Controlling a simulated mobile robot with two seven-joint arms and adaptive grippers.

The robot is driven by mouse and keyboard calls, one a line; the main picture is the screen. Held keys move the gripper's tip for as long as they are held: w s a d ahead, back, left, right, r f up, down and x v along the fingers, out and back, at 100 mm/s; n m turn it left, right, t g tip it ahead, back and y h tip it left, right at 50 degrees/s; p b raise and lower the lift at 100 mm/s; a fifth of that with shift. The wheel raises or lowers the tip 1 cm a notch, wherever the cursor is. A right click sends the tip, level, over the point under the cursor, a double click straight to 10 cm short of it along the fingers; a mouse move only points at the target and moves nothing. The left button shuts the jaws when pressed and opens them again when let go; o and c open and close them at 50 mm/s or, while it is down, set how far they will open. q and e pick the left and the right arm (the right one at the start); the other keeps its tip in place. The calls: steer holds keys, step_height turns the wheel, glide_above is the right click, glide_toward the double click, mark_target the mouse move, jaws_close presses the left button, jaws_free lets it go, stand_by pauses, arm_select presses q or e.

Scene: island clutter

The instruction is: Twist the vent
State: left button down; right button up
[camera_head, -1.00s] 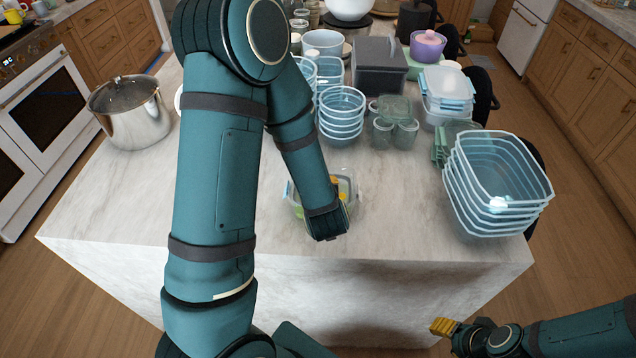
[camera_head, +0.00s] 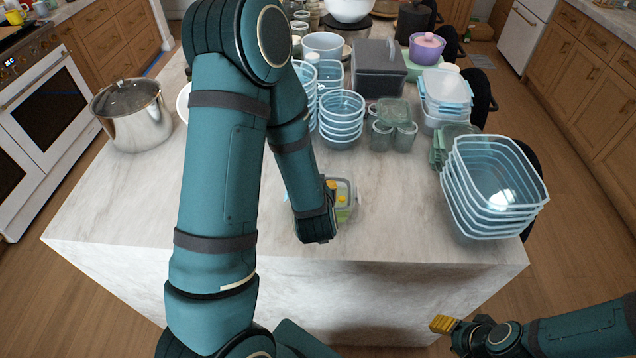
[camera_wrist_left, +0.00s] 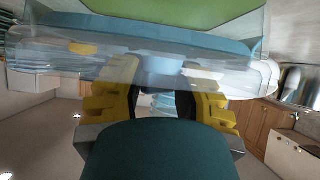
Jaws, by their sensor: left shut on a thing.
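A small clear container (camera_head: 346,212) with green contents stands near the island's front edge, partly hidden by my left arm. In the left wrist view its clear lid and pale blue rim (camera_wrist_left: 225,48) fill the top, with green (camera_wrist_left: 170,12) beyond. My left gripper (camera_head: 337,190) is at the lid, its yellow fingers partly showing. In the left wrist view its fingers (camera_wrist_left: 158,92) straddle a light blue piece (camera_wrist_left: 160,72), which looks like the vent, and are shut on it. My right gripper (camera_head: 443,325) is off the island at lower right, empty; its finger gap is unclear.
Stacked clear bowls (camera_head: 492,190) stand at the island's right edge. A steel pot (camera_head: 133,115) is at left. The marble beside the container is clear.

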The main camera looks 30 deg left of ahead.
arm_select(q)
steer(key=shift+m+t+h+p, duration=0.35)
steer(key=shift+m+p, duration=0.25)
steer(key=shift+p, duration=0.35)
steer(key=shift+h, duration=0.25)
steer(key=shift+a+m+t+h+p, duration=0.1)
steer(key=shift+m+t+h+p, duration=0.2)
steer(key=shift+m+h, duration=0.25)
